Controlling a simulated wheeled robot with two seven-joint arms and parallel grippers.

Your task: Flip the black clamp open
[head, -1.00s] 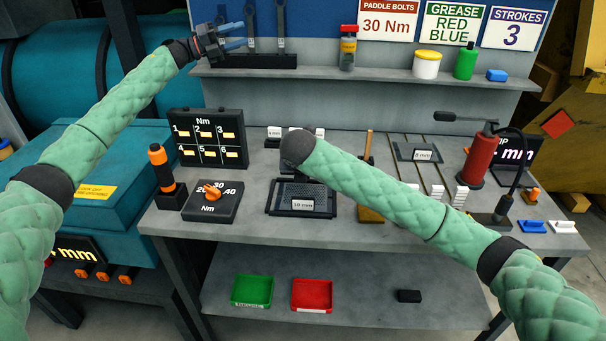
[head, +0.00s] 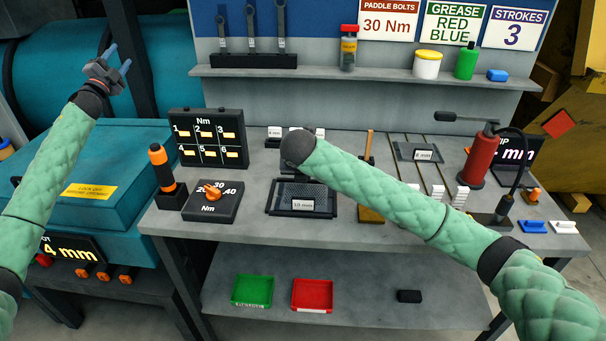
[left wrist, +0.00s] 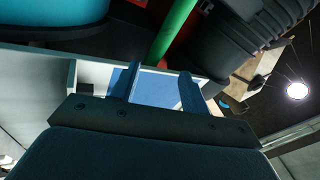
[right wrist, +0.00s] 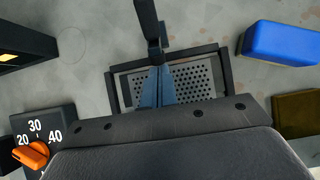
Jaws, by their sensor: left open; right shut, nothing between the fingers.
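A black frame around a perforated plate (head: 290,190), with a "10 mm" label at its front, lies on the bench; I cannot tell which part is the clamp. The right wrist view shows the plate (right wrist: 196,82) and a dark upright bar (right wrist: 147,18) at the fingertips. My right gripper (right wrist: 157,72) is shut, its blue fingers together over the plate, and seems to hold nothing. In the head view my right arm hides it. My left gripper (head: 118,62) is open and empty, raised at the upper left, away from the bench. Its fingers show apart in the left wrist view (left wrist: 158,82).
A black torque dial (head: 212,202) with an orange knob and an orange-handled tool (head: 161,168) stand left of the plate. A brown block (head: 370,213) stands to its right. A blue block (right wrist: 280,43) shows in the right wrist view. A shelf (head: 375,75) spans the back.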

